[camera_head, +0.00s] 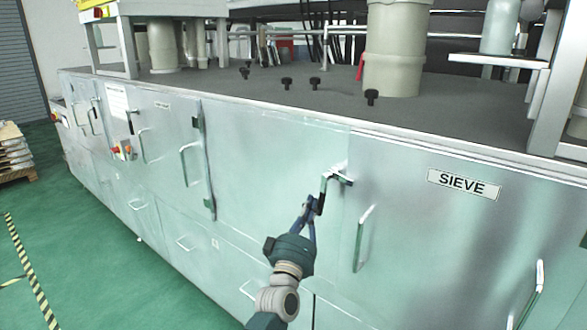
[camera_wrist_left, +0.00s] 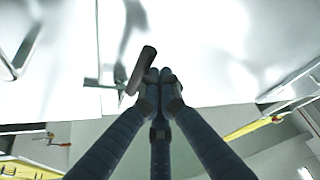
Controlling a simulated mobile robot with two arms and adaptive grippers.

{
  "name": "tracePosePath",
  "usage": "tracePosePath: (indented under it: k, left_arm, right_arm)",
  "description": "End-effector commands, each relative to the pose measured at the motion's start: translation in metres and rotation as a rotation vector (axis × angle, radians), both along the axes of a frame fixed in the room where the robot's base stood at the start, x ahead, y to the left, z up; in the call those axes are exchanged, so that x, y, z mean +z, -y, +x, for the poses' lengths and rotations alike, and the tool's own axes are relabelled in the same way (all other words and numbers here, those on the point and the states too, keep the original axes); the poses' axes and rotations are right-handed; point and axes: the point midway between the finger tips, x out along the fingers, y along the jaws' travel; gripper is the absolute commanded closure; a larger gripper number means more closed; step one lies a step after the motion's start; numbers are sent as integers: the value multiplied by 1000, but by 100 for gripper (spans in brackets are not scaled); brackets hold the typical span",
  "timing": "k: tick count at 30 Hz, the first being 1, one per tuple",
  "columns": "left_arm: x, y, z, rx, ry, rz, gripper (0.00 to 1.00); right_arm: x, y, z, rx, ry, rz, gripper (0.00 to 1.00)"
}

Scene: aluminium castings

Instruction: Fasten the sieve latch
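The sieve latch (camera_head: 326,183) is a metal lever on the cabinet front, at the seam left of the panel labelled SIEVE (camera_head: 464,184). In the left wrist view the latch's dark grip (camera_wrist_left: 142,68) slants just left of my fingertips. My left gripper (camera_head: 314,203) reaches up to the lower end of the latch. Its blue fingers (camera_wrist_left: 159,76) come together at the tips, beside or against the grip. I cannot tell whether they touch it. No part of the grip shows clearly between the fingers. My right gripper is not in view.
A vertical door handle (camera_head: 363,239) stands close to the right of my left gripper. Another handle (camera_head: 189,163) is on the panel to the left. Black knobs (camera_head: 314,83) sit on the machine's grey top. Green floor (camera_head: 85,230) is open at left.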

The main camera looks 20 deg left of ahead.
Motion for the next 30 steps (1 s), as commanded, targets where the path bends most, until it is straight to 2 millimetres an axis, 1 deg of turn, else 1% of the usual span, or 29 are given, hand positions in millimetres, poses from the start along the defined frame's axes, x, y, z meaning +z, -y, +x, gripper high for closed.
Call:
tracePosePath:
  k: [12, 30]
  left_arm:
    - [-3, 12, -4, -1, 1, 0, 100]
    - [-5, 15, -4, -6, -2, 1, 100]
  right_arm:
    - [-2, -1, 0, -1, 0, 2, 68]
    - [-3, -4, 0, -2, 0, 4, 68]
